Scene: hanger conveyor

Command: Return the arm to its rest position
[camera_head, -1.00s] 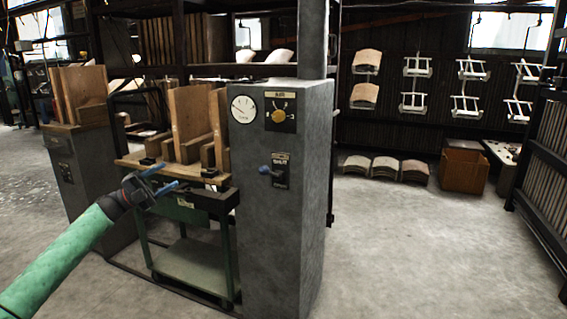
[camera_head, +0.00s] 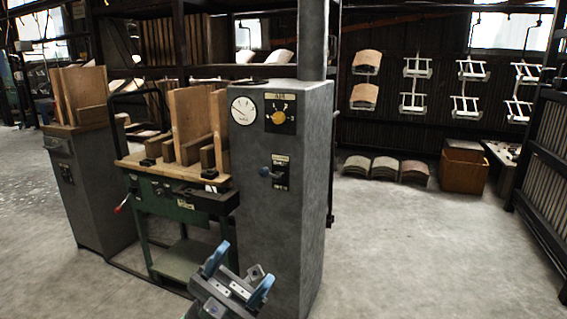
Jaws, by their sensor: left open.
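My left gripper (camera_head: 238,271) is at the bottom of the head view, a little left of the middle. Its two blue fingers stand apart with nothing between them. It is in front of the lower part of the grey control column (camera_head: 279,220) in the picture. Only the gripper and a bit of its wrist show; the rest of the left arm is out of the frame. My right gripper is not in view.
A green workbench (camera_head: 180,210) with wooden boards (camera_head: 190,128) stands left of the column. A cardboard box (camera_head: 464,171) stands at back right.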

